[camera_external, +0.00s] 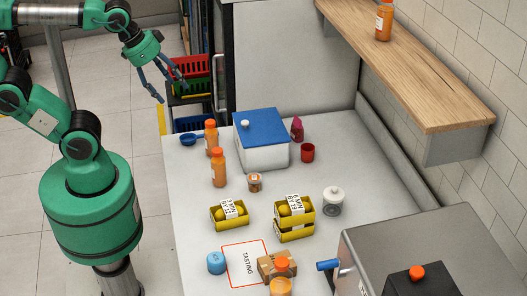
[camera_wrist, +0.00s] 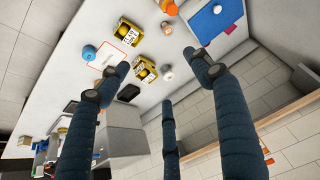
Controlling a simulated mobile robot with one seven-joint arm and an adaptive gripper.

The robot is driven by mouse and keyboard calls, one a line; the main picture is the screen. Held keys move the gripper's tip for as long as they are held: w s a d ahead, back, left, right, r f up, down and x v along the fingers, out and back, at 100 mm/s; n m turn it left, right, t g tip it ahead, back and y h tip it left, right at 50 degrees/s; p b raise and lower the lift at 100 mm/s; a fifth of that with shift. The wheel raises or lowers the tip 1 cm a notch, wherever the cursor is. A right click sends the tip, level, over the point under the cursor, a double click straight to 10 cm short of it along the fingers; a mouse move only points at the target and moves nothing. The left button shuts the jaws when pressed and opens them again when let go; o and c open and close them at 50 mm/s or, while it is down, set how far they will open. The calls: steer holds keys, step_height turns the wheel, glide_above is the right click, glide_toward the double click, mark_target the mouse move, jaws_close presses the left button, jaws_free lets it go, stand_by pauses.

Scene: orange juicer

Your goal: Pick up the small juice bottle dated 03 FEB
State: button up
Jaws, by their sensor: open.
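Several small orange-capped juice bottles are in view, and I cannot read a date on any. Two stand on the table left of the blue-lidded box: a front one (camera_external: 218,168) and a rear one (camera_external: 210,138). Another bottle (camera_external: 384,20) stands on the wooden shelf. One more (camera_external: 282,268) is at the front by a cardboard box, partly hidden. My gripper (camera_external: 170,89) is open and empty, raised beyond the table's left edge, apart from every bottle. Its dark fingers are spread in the wrist view (camera_wrist: 158,76), where an orange bottle (camera_wrist: 168,7) shows at the top edge.
The blue-lidded white box (camera_external: 262,155) stands mid-table. Yellow crates (camera_external: 229,222) (camera_external: 294,223), a small jar (camera_external: 254,183), a glass jar (camera_external: 333,207), a red cup (camera_external: 307,152) and a blue cup (camera_external: 216,263) surround clear patches. A grey machine (camera_external: 380,240) fills the front right.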

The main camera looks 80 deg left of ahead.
steer(key=w+a+f+g, duration=0.2)
steer(key=w+f, duration=0.3)
steer(key=w, duration=0.1)
steer(key=n+g+p, duration=0.1)
steer(key=n+g, duration=0.1)
steer(key=g, duration=0.1)
glide_above(217, 150)
step_height(217, 150, down, 23)
steer(key=shift+r, duration=0.2)
steer(key=shift+a+f, duration=0.1)
steer(key=shift+f, duration=0.35)
steer(key=shift+f+b, duration=0.65)
steer(key=shift+f, duration=3.6)
